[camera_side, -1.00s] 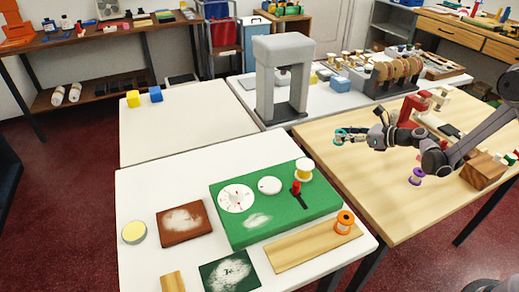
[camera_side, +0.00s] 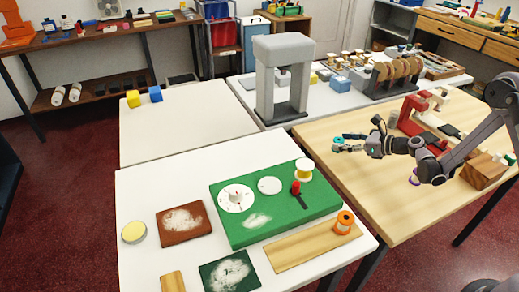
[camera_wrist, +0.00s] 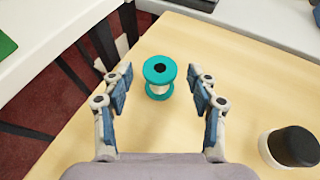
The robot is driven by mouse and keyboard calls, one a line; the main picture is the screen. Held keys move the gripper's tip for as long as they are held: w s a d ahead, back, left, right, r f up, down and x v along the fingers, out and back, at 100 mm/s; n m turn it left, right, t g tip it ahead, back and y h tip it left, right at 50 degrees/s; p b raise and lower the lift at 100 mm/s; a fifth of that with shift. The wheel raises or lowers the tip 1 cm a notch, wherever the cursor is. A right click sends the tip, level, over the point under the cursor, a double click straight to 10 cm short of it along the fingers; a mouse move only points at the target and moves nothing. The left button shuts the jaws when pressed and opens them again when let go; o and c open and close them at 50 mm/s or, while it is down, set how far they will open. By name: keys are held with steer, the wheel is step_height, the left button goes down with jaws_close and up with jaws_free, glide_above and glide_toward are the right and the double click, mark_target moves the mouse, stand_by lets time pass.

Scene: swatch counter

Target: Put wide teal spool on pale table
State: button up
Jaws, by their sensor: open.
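The wide teal spool (camera_wrist: 160,70), with teal flanges, a pale core and a dark centre hole, stands upright on the light wooden table (camera_wrist: 215,60) in the wrist view. My gripper (camera_wrist: 160,84) is open, with one finger on each side of the spool's near part and gaps on both sides. In the side view my gripper (camera_side: 348,143) is low over the wooden table's left part, and the small teal spool (camera_side: 338,144) shows at its fingers. Two white-topped tables stand left of it, a front one (camera_side: 140,195) and a back one (camera_side: 180,125).
The front white table holds a green board (camera_side: 275,225), an orange spool (camera_side: 344,222) and several pads. A red clamp (camera_side: 410,115) and a wooden block (camera_side: 483,171) stand near my arm.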

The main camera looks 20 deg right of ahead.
steer(key=shift+r, duration=0.2)
steer(key=v, duration=1.1)
steer(key=shift+f, duration=0.1)
steer(key=shift+s+d+r, duration=0.15)
steer(key=shift+s+r, duration=0.1)
steer(key=shift+s, duration=0.1)
steer(key=s+a+r+n+g+h, duration=0.2)
steer(key=s+a+r+n+g, duration=0.3)
steer(key=a+r+n, duration=0.65)
steer(key=s+a+n+h, duration=0.2)
steer(key=s+n+h, duration=0.2)
steer(key=s+n, duration=1)
steer(key=shift+s+a+n, duration=0.15)
steer(key=shift+s+n, duration=0.15)
steer(key=shift+n, duration=2.25)
